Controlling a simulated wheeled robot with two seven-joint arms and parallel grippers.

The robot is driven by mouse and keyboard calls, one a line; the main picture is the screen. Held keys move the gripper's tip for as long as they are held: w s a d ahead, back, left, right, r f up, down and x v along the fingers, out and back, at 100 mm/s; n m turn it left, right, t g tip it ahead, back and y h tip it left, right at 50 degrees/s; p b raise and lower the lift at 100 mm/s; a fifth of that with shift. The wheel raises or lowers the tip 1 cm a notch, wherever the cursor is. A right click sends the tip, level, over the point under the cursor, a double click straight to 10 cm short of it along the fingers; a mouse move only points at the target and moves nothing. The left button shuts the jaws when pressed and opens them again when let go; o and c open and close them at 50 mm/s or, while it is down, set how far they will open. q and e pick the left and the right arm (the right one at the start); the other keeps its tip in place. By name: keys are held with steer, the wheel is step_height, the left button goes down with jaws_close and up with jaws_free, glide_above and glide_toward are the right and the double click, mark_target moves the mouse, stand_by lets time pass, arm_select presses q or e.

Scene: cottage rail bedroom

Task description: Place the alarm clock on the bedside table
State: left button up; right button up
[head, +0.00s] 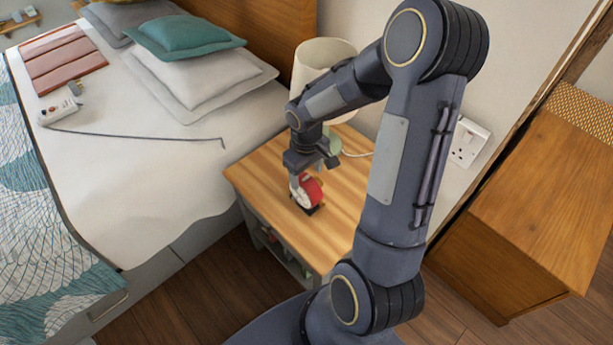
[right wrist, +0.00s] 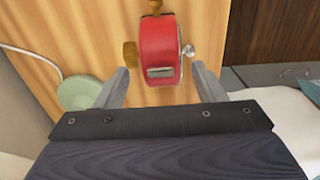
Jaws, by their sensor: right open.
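The red alarm clock (head: 308,191) stands on the wooden bedside table (head: 263,175), near its middle, in the head view. It also shows in the right wrist view (right wrist: 159,45), with brass-coloured parts at its side and end. My right gripper (head: 302,177) is just above and around the clock. In the right wrist view its two fingers (right wrist: 160,88) are apart, one on each side of the clock's near end, with gaps between them and the clock. The clock's lower part is partly hidden. My left gripper is not in view.
A lamp with a cream shade (head: 322,65) and green base stands behind my right arm on the table. A wooden cabinet (head: 530,190) is at the right.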

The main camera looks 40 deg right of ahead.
step_height(320, 180, up, 9)
steer(key=p, duration=0.1)
steer(key=s+a+r+m+t+y, duration=0.2)
steer(key=s+a+r+t, duration=0.3)
steer(key=s+a+r, duration=0.4)
steer(key=s+a+y, duration=0.1)
steer(key=s+a, duration=0.2)
steer(key=s, duration=0.3)
steer(key=shift+s+r+m+t+y, duration=0.2)
steer(key=shift+m+t+y, duration=0.1)
steer(key=shift+m+y, duration=0.1)
steer(key=shift+a, duration=0.1)
